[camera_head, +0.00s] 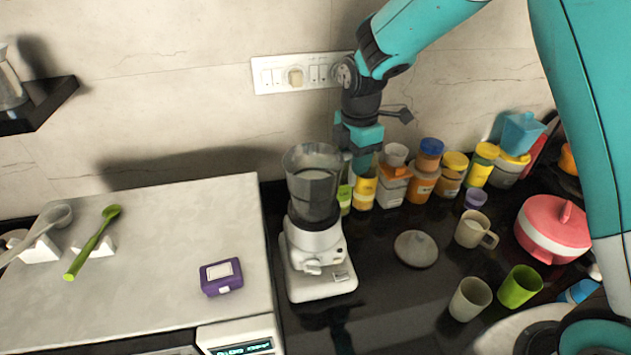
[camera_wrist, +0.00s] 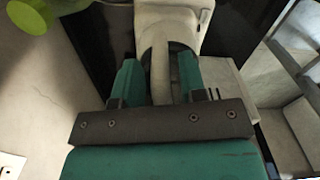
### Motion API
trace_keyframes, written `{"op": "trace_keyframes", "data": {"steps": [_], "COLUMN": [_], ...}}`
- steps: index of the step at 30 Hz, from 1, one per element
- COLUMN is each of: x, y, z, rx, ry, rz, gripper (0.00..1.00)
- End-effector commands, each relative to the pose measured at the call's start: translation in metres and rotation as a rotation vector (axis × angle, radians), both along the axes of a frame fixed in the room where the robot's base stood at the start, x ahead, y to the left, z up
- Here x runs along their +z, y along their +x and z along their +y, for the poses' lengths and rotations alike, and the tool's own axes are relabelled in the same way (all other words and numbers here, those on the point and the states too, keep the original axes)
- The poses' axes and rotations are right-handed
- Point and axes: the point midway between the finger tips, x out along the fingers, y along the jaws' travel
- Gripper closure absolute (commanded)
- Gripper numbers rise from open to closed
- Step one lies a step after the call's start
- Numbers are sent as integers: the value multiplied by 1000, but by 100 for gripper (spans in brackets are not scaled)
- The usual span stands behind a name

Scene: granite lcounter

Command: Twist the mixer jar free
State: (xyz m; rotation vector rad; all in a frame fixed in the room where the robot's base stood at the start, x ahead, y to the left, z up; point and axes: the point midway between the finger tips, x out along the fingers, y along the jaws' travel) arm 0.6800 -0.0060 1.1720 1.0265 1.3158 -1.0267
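The mixer jar (camera_head: 313,190), a grey translucent vessel, stands upright on the white mixer base (camera_head: 318,270) in the head view. My gripper (camera_head: 358,160) is at the right side of the jar, near its upper part. In the wrist view, my gripper's two teal fingers (camera_wrist: 158,82) stand apart on either side of a pale upright bar (camera_wrist: 160,70), which looks like the jar's handle. Narrow gaps show between the bar and the fingers, so the gripper looks open around it. The head view hides the handle and fingertips.
Several spice jars (camera_head: 423,180) line the wall just right of my gripper. A round lid (camera_head: 416,250), a mug (camera_head: 474,230) and cups (camera_head: 470,300) stand on the dark counter to the right. A white appliance (camera_head: 140,260) with a purple box (camera_head: 221,277) is left of the mixer.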

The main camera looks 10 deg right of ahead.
Motion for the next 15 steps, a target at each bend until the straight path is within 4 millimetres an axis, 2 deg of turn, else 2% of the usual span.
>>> {"op": "trace_keyframes", "data": {"steps": [1, 15], "x": [9, 48], "y": [0, 0], "z": [0, 0], "rx": [0, 0], "ry": [0, 0], "rz": [-1, -1], "gripper": [62, 62]}}
